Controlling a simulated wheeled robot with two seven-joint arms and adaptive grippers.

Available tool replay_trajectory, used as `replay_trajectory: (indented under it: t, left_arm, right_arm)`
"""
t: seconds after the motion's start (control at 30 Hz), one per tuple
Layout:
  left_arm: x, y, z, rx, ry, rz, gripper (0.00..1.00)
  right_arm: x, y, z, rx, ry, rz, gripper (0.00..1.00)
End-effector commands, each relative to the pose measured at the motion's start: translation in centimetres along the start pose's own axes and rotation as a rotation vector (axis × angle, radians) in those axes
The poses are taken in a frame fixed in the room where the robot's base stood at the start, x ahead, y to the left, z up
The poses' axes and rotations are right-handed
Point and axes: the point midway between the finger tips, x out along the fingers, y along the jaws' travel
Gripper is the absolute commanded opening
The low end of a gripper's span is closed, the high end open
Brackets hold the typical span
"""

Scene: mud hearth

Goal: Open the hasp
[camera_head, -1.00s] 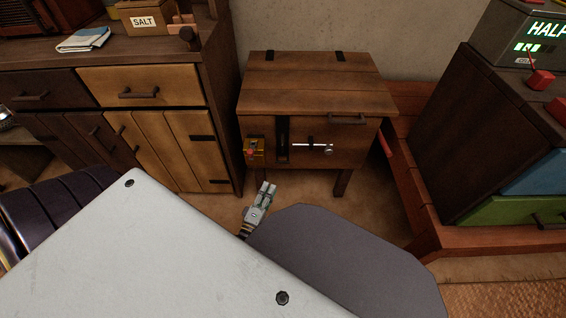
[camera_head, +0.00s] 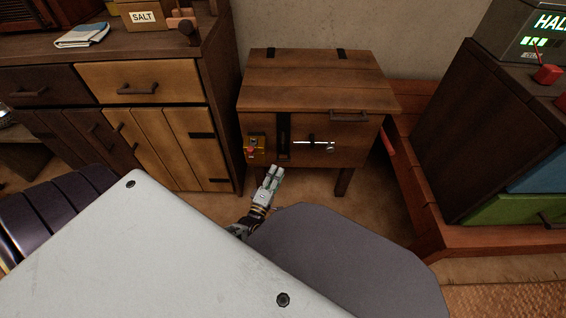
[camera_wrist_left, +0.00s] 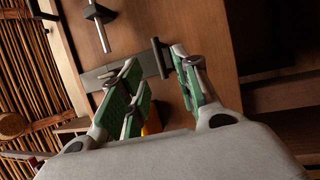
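A wooden chest (camera_head: 318,95) stands against the wall with a flat planked lid that is down. On its front hangs the hasp, a dark vertical strap (camera_head: 283,136). In the left wrist view the hasp (camera_wrist_left: 145,66) appears as a dark strap with a raised crosspiece, just beyond my fingertips. My left gripper (camera_head: 274,172) is just below and in front of the hasp. In the left wrist view my left gripper (camera_wrist_left: 162,80) is open, its green-padded fingers apart with nothing clearly held. Whether a finger touches the hasp, I cannot tell. My right gripper is not in view.
A yellow box with a red knob (camera_head: 253,149) sits left of the hasp; a silver bolt (camera_head: 314,145) sits right. A cabinet (camera_head: 170,130) stands close on the left, a dark drawer unit (camera_head: 462,135) on the right. Floor shows below the chest.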

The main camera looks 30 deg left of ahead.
Motion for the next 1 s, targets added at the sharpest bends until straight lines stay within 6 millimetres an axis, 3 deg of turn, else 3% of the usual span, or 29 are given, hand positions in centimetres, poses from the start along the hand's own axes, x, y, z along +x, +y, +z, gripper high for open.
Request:
replay_trajectory:
  t: [0.5,1.0]
  left_arm:
    - [6.1,-0.1,0.0,0.0,-0.001,0.0,0.32]
    - [7.0,0.0,0.0,0.0,-0.001,-0.001,0.32]
  right_arm:
    - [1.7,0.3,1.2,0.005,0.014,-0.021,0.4]
    - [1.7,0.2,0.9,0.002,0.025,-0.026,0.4]
